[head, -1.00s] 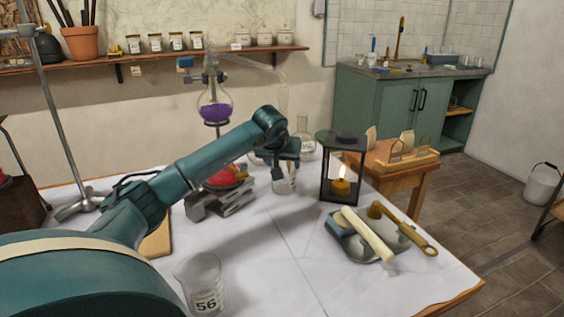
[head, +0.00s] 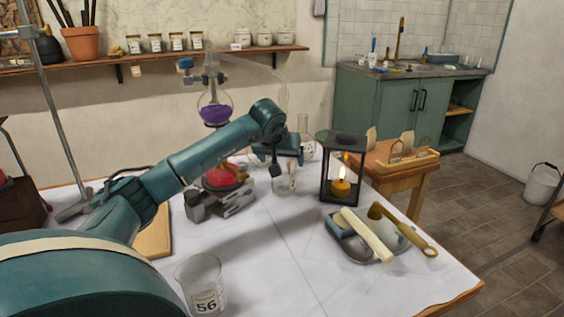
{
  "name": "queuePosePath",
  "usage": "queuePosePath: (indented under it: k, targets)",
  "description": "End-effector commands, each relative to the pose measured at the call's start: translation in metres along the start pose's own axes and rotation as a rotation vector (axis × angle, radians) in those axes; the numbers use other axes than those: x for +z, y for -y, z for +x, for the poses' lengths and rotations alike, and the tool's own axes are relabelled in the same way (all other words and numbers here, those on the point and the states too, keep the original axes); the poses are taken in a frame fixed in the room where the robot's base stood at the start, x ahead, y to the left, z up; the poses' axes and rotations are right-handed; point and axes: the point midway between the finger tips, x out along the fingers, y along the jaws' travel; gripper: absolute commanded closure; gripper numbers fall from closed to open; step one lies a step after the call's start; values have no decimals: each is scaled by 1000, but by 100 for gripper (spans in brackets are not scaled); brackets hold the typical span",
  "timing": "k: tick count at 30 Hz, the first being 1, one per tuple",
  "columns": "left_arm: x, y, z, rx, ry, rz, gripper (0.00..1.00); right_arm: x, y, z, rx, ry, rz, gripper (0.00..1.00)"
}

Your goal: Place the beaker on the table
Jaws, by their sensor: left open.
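A small clear glass beaker (head: 284,186) stands on the white-covered table (head: 265,250), just left of the black lantern. My left gripper (head: 281,168) comes down from above at the beaker's top. It is open, with its fingers beside or just over the rim; the exact gap is hard to tell. A larger clear glass beaker marked 56 (head: 200,285) stands upright at the table's front, near my left arm. My right gripper is out of view.
A black lantern with a lit candle (head: 341,187) stands right of the gripper. A metal tray (head: 378,252) holds several tools. The table's front middle is clear.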

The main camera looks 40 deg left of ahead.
Motion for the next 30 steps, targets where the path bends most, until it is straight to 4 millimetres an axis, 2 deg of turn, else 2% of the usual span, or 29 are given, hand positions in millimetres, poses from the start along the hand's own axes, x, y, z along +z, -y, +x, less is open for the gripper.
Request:
queuePosePath:
  k: [1,6,12,18,30]
  targets:
    - [-2,1,-14,-1,-5,3,17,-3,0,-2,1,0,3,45]
    - [-2,0,-52,-1,-4,1,17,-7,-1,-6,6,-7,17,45]
    - [-1,0,-83,0,-2,0,17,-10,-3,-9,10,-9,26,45]
    - [0,0,-94,-1,-1,0,17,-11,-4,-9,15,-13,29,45]
    - [0,0,-94,0,0,0,17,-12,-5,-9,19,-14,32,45]
